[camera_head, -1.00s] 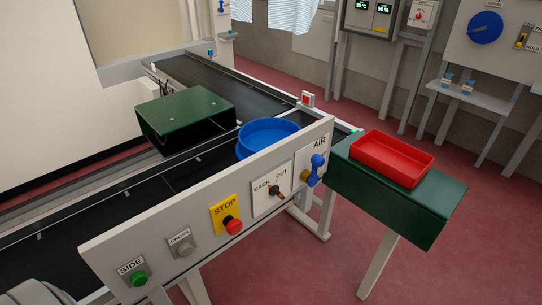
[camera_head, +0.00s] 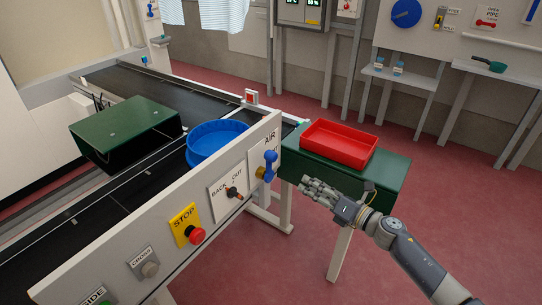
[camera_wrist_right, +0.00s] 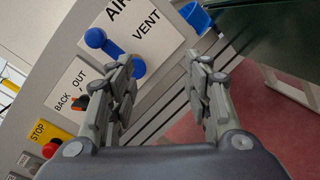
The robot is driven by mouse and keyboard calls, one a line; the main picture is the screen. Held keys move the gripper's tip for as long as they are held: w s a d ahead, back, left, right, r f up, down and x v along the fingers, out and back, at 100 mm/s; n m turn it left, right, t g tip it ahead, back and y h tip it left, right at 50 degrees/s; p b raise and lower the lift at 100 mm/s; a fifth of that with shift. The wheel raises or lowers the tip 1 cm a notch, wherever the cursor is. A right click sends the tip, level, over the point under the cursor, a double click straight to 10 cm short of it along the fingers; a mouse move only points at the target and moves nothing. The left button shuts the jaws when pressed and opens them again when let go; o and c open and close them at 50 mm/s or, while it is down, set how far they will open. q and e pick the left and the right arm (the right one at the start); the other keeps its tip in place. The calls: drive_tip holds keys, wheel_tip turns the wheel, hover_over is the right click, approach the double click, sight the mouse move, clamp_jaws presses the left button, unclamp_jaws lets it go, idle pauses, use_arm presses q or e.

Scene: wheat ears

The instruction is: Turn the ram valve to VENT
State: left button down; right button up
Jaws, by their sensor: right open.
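The ram valve (camera_head: 270,163) is a blue lever on a brass-coloured body, on a white AIR plate at the right end of the conveyor's side panel. In the head view its lever stands roughly upright. In the right wrist view the blue lever (camera_wrist_right: 96,38) lies beyond the left finger, and the AIR and VENT labels are readable. My right gripper (camera_head: 308,188) is open and empty, to the right of and slightly below the valve, apart from it in the head view. It also shows in the right wrist view (camera_wrist_right: 158,60). My left gripper is not in view.
A red tray (camera_head: 340,146) sits on a green stand (camera_head: 390,172) above my right gripper in the picture. On the panel left of the valve are a BACK/OUT switch (camera_head: 233,193) and red STOP button (camera_head: 196,235). A blue round bin (camera_head: 215,140) stands behind the panel.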

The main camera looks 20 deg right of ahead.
sight(276, 157)
drive_tip(key=a+r+n+g+y, duration=0.1)
drive_tip(key=a+r+n+y, duration=0.25)
drive_tip(key=r+n, duration=0.4)
drive_tip(key=shift+h, duration=0.25)
drive_tip(key=x, duration=0.3)
drive_tip(key=p+x, duration=0.1)
drive_tip(key=x, duration=0.1)
drive_tip(key=p+x, duration=0.1)
drive_tip(key=x, duration=0.2)
drive_tip(key=shift+a+r, duration=0.4)
drive_tip(key=shift+a, duration=0.1)
drive_tip(key=shift+x, duration=0.8)
drive_tip(key=shift+f, duration=0.1)
drive_tip(key=shift+c, duration=0.6)
